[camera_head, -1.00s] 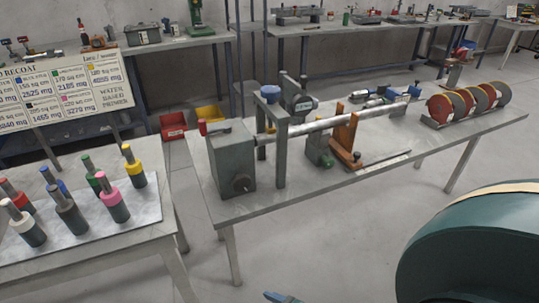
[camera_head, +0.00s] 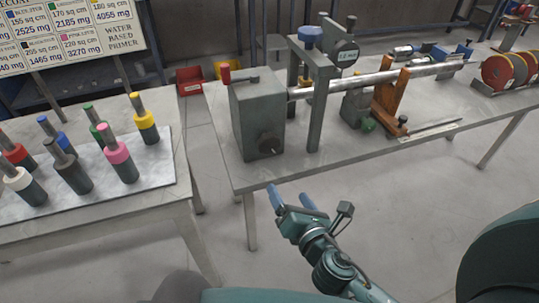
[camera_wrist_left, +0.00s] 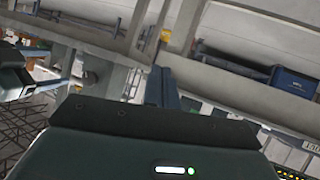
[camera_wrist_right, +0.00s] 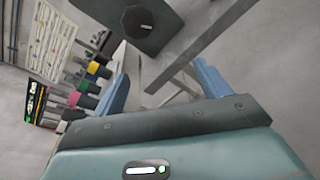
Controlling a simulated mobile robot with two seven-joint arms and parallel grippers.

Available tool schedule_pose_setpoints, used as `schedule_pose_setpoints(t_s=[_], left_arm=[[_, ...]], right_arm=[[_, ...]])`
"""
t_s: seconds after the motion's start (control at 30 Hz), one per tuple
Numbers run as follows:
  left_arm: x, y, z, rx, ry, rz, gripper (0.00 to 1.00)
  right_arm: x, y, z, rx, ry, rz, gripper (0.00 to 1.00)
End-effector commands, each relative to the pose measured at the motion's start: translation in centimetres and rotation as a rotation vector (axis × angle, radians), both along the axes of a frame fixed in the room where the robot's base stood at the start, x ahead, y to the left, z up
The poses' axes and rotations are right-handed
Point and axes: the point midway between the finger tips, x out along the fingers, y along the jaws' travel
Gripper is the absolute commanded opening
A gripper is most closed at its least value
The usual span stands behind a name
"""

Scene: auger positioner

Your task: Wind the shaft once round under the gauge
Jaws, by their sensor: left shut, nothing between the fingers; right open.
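The silver shaft (camera_head: 420,72) runs level from the grey-green gearbox (camera_head: 257,120) to the right, past an orange-brown bracket (camera_head: 390,101). The round gauge (camera_head: 346,53) hangs on a grey frame over the shaft. The knob also shows ahead in the right wrist view (camera_wrist_right: 138,21). My left gripper (camera_wrist_left: 160,86) is shut and empty, away from the bench.
A side table (camera_head: 140,217) at the left holds several coloured cylinders. Several red and yellow discs (camera_head: 505,72) stand at the bench's right end. A low green-knobbed stand (camera_head: 357,108) is under the shaft. Open floor lies in front of the bench (camera_head: 330,165).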

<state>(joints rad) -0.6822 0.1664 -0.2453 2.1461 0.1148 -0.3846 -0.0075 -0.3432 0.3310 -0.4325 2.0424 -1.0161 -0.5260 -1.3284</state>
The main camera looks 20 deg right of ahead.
Motion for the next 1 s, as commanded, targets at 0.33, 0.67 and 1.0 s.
schedule_pose_setpoints(t_s=[0.33, 0.67, 1.0], left_arm=[[0.3, -0.6, -0.6, -0.027, -0.021, -0.007, 0.00], [0.2, -0.6, -0.1, -0.018, -0.021, -0.011, 0.00], [0.1, -0.6, -0.5, -0.015, -0.014, -0.012, 0.00]], right_arm=[[2.5, 0.1, 2.6, -0.615, -0.210, 0.054, 0.75], [8.3, 0.3, 2.7, -0.612, -0.209, 0.052, 0.75], [14.0, 0.5, 2.5, -0.610, -0.206, 0.054, 0.75]])
